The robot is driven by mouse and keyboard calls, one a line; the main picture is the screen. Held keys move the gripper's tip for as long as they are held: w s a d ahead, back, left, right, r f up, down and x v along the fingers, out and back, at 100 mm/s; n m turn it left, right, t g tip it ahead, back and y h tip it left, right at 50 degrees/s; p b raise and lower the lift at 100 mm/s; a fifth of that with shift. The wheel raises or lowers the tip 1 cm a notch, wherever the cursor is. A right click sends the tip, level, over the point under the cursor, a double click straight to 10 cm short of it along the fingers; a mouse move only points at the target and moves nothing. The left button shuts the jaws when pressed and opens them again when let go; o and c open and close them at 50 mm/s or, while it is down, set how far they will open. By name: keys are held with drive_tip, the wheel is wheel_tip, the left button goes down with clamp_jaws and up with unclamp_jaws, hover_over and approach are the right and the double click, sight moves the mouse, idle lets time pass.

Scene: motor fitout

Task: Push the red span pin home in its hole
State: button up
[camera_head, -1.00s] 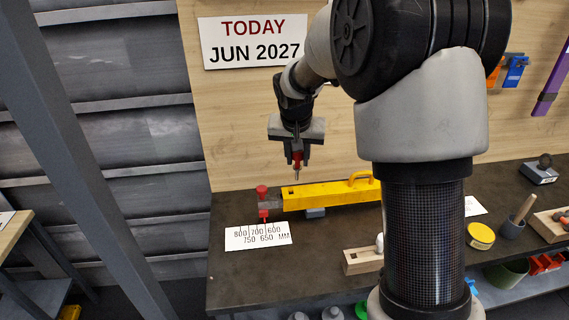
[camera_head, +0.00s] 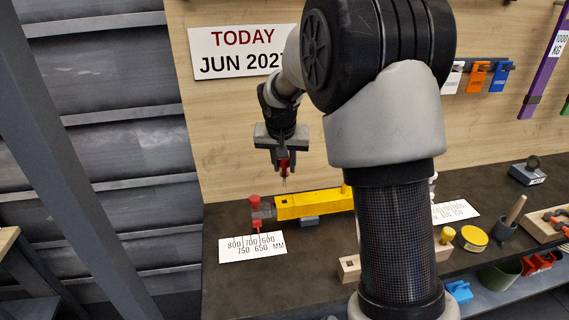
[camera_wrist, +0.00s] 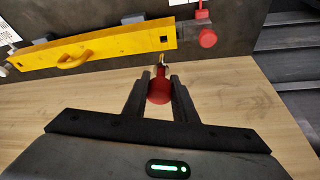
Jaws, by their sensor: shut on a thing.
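My gripper (camera_head: 284,163) is shut on the red span pin (camera_head: 285,167), which hangs below the fingers with its thin metal end downward. The wrist view shows the pin's red head (camera_wrist: 159,91) between the two fingers. The yellow beam (camera_head: 316,205) lies on the bench below the pin. In the wrist view it crosses the upper left (camera_wrist: 110,48), with a dark square opening (camera_wrist: 164,39) near its grey end. The pin is apart from the beam in the head view. I cannot tell whether the pin lines up with the opening.
A red knob (camera_head: 255,201) stands at the beam's grey end. A white scale card (camera_head: 252,247) lies in front. A wooden block (camera_head: 349,267), yellow tin (camera_head: 473,238) and dark cup (camera_head: 503,228) are further right. The wooden back wall (camera_head: 215,130) rises behind the bench.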

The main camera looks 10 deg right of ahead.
sight(284, 174)
drive_tip(key=shift+f+b, duration=1.55)
drive_tip(key=shift+f, duration=0.75)
drive_tip(key=shift+f+b, duration=2.3)
drive_tip(key=shift+f, duration=0.35)
drive_tip(key=o, duration=1.1)
drive_tip(key=shift+o, duration=0.2)
drive_tip(key=p+v, duration=0.2)
drive_tip(key=v, duration=1.5)
drive_tip(key=shift+r, duration=0.2)
drive_tip(key=shift+s, duration=0.1)
